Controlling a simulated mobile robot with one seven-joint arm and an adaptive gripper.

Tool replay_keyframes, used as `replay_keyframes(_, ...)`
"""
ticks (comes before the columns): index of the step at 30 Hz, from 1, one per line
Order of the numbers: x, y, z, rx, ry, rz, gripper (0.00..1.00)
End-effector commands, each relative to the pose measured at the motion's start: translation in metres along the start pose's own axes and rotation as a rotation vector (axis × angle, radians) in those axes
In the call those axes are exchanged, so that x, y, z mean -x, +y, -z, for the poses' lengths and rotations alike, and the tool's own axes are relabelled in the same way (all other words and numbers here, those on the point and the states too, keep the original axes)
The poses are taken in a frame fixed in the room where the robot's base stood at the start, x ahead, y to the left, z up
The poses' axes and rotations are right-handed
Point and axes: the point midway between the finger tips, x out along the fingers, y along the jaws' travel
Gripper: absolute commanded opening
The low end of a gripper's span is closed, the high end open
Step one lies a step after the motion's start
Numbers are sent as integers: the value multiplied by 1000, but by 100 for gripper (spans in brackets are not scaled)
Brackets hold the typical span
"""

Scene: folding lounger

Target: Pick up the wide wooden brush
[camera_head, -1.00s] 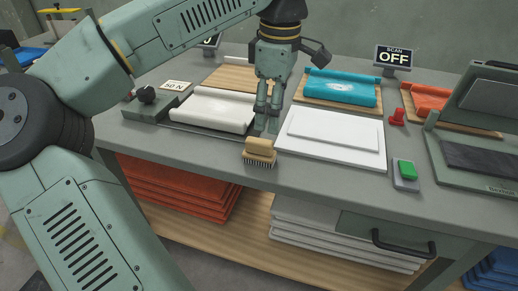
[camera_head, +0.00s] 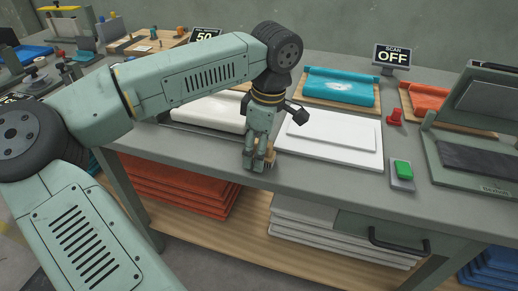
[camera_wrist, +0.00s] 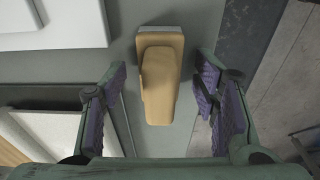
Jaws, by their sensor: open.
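The wide wooden brush (camera_wrist: 160,88) lies on the grey workbench near its front edge, tan, with a pale strip at its far end in the wrist view. In the head view only a small part of the brush (camera_head: 268,165) shows, as my gripper hides most of it. My gripper (camera_wrist: 162,85) is open, with a purple-padded finger on each side of the brush and a gap on both sides. In the head view my gripper (camera_head: 257,165) points down over the brush at the bench edge. I cannot tell how low the fingertips are beside it.
A green button (camera_head: 403,169) and a red knob (camera_head: 395,117) stand farther right. The bench's front edge is close to my gripper.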

Motion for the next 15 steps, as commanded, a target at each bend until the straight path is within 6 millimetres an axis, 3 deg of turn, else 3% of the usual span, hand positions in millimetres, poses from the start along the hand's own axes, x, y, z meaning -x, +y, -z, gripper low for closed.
replay_keyframes(6, -1, 0, 0, 0, 0, -1, 55)
replay_keyframes(15, -1, 0, 0, 0, 0, -1, 35)
